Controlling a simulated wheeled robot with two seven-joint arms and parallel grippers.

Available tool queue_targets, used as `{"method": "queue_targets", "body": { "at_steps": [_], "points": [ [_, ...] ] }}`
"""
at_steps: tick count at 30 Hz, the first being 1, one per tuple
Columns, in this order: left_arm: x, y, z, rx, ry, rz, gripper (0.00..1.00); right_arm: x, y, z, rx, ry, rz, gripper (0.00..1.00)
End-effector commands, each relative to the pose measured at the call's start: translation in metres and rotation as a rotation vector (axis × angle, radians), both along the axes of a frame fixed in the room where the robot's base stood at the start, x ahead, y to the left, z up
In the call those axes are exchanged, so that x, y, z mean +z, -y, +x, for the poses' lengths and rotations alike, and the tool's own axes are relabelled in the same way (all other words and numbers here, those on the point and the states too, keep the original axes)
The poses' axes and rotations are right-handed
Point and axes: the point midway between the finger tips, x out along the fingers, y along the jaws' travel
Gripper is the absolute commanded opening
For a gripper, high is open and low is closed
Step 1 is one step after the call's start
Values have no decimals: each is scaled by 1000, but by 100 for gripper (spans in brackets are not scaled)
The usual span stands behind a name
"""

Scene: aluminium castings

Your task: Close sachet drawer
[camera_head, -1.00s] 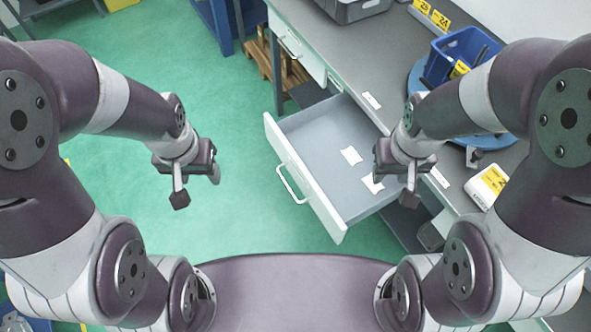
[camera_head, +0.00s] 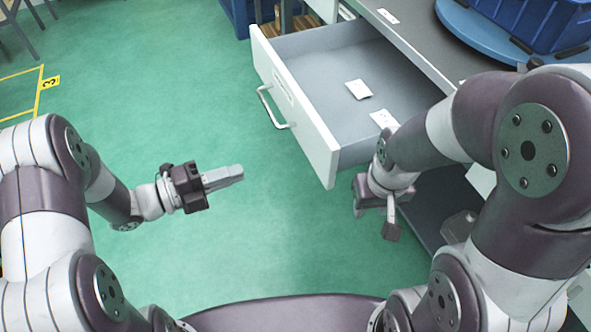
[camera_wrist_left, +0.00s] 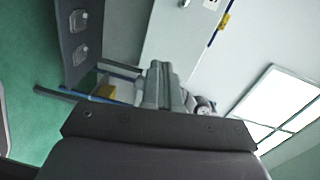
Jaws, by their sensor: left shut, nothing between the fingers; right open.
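The sachet drawer (camera_head: 325,161) stands pulled out from the workbench, its white front with a metal handle (camera_head: 270,108) facing left. Two white sachets lie in it, one (camera_head: 359,89) near the middle and one (camera_head: 384,119) nearer the front right. My left gripper (camera_head: 238,173) is shut and empty, pointing right, left of and below the drawer front and apart from it. Its shut fingers also show in the left wrist view (camera_wrist_left: 158,85). My right gripper (camera_head: 390,232) hangs open beside the drawer's near right corner, pointing down; its fingers are partly hidden.
The grey workbench top (camera_head: 420,35) runs behind the drawer. A blue bin (camera_head: 535,22) sits on a blue round turntable (camera_head: 470,30) at the upper right. Green floor (camera_head: 150,80) is clear left of the drawer.

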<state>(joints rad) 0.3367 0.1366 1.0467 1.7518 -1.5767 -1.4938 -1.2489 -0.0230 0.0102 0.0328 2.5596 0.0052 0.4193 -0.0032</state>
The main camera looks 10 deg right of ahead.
Motion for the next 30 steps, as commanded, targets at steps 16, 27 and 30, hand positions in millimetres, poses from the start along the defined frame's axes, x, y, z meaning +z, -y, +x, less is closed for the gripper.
{"method": "queue_targets", "body": {
  "at_steps": [16, 27, 30],
  "points": [
    [15, 78, 16, -44, 135, -37, 0, -11, 0, 0, 0, -2, 0, 43],
    [16, 132, 35, -39, 134, -35, 0, -19, 0, 0, 0, -2, 0, 43],
    [16, 136, 36, -38, 134, -35, 0, -19, 0, 0, 0, -2, 0, 43]
  ]
}}
